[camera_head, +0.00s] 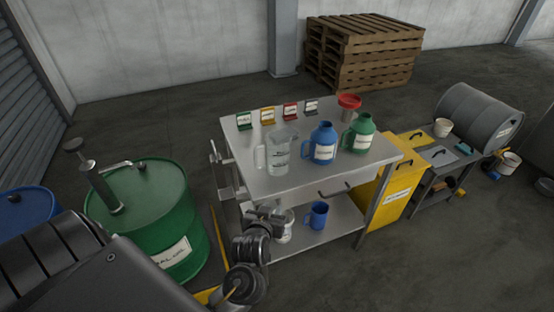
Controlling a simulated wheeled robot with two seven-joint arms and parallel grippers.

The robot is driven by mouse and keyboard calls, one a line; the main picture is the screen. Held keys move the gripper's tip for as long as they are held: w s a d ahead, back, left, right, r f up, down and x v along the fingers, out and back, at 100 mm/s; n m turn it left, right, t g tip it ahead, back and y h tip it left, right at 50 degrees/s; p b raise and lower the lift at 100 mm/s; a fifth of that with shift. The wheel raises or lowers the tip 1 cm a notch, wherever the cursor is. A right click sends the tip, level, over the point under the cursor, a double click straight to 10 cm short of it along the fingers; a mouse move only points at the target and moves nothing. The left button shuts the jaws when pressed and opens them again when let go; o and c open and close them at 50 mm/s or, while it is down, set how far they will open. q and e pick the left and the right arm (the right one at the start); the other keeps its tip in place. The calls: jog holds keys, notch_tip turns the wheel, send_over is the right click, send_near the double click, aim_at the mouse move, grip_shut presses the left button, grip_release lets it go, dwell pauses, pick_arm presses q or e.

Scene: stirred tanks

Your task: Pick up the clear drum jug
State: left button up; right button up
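A clear jug (281,154) with a handle on its left and a white label stands upright on the top of the grey metal cart (268,186), near its left front. A smaller pale container (284,228) with a label stands on the lower shelf, partly hidden by my arm. My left gripper (276,215) is at the cart's front left, below the top and close to that smaller container. It looks apart from the clear jug. Its fingers are small and dark, so their opening cannot be made out. My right gripper is not in view.
A blue jug (323,144), a green jug (360,134) and a red funnel (348,102) stand right of the clear jug. Several small signs line the cart's back. A blue mug (319,214) is on the lower shelf. A green drum (150,215) stands left.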

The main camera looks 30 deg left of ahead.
aim_at(256, 154)
pick_arm(q)
jog(key=w+a+r+n+y, duration=0.1)
jog(key=a+r+y, duration=0.1)
jog(key=w+a+r+n+y, duration=0.1)
jog(key=a+r+y, duration=0.1)
jog(key=y, duration=0.1)
jog(key=w+a+r+n+y, duration=0.1)
jog(key=a+r+n+y, duration=0.1)
jog(key=r, duration=0.1)
jog(key=shift+w+t, duration=0.3)
jog(key=shift+a+r+n+y, duration=0.2)
jog(key=shift+a+n+y, duration=0.1)
jog(key=shift+y, duration=0.2)
jog(key=x, duration=0.5)
jog(key=shift+w+a, duration=0.15)
jog(key=shift+a, duration=0.05)
jog(key=shift+w+a+p, duration=0.1)
jog(key=shift+w+p, duration=0.05)
jog(key=shift+p, duration=0.15)
jog(key=x, duration=0.4)
jog(key=shift+w+a+p, duration=0.3)
jog(key=shift+p, duration=0.1)
jog(key=shift+r, duration=0.1)
jog(key=shift+c, duration=0.4)
grip_shut()
